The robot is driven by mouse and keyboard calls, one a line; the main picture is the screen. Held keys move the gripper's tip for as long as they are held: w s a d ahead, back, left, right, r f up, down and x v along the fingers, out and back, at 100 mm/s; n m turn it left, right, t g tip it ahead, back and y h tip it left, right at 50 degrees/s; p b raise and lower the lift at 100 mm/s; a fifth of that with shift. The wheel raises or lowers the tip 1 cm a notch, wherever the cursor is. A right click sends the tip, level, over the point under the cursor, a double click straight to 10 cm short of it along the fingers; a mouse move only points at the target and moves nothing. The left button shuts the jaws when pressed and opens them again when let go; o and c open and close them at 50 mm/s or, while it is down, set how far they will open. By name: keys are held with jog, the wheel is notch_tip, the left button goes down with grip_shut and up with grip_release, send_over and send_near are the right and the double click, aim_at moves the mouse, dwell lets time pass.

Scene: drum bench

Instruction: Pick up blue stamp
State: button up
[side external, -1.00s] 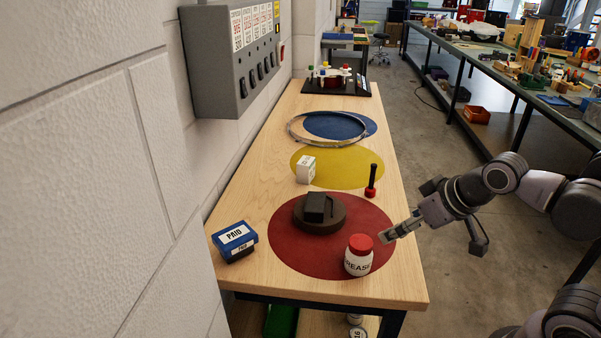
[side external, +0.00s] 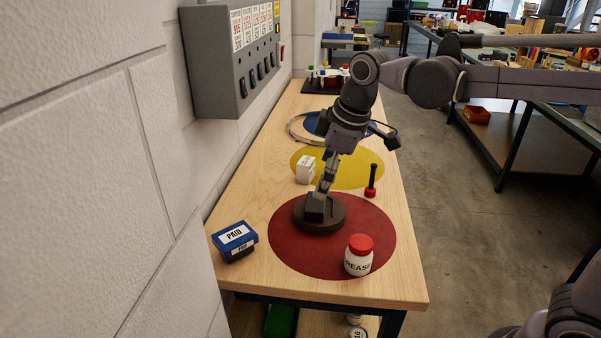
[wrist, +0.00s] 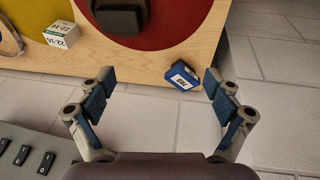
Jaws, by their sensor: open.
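The blue stamp (side external: 235,240), a small blue box with a white "PAID" label, sits at the near left edge of the wooden bench, beside the red circle. In the wrist view the blue stamp (wrist: 183,75) lies beyond my fingertips, right of centre between them. My gripper (side external: 325,183) hangs over the bench, in line with the dark round block on the red circle; in the side view I cannot tell whether it touches it. In the wrist view my gripper (wrist: 160,82) has its fingers wide apart with nothing between them.
The dark round block (side external: 320,217) stands on the red circle. A white jar with a red lid (side external: 359,256) stands at its near right. A white cube (side external: 305,169) and a black-handled red stamp (side external: 371,180) are farther back. A grey switch box (side external: 235,60) hangs on the left wall.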

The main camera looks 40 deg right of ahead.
jog(key=w+a+f+n+g, duration=0.2)
jog(key=w+a+n, duration=0.3)
jog(key=w+a, duration=0.35)
jog(key=n+g, duration=0.2)
jog(key=n, duration=0.3)
send_over(235, 234)
jog(key=shift+h, duration=0.4)
notch_tip(235, 234, down, 5)
jog(key=shift+a+f, duration=0.15)
jog(key=shift+f, duration=5.5)
jog(key=c, duration=1.4)
jog(key=shift+r, duration=0.1)
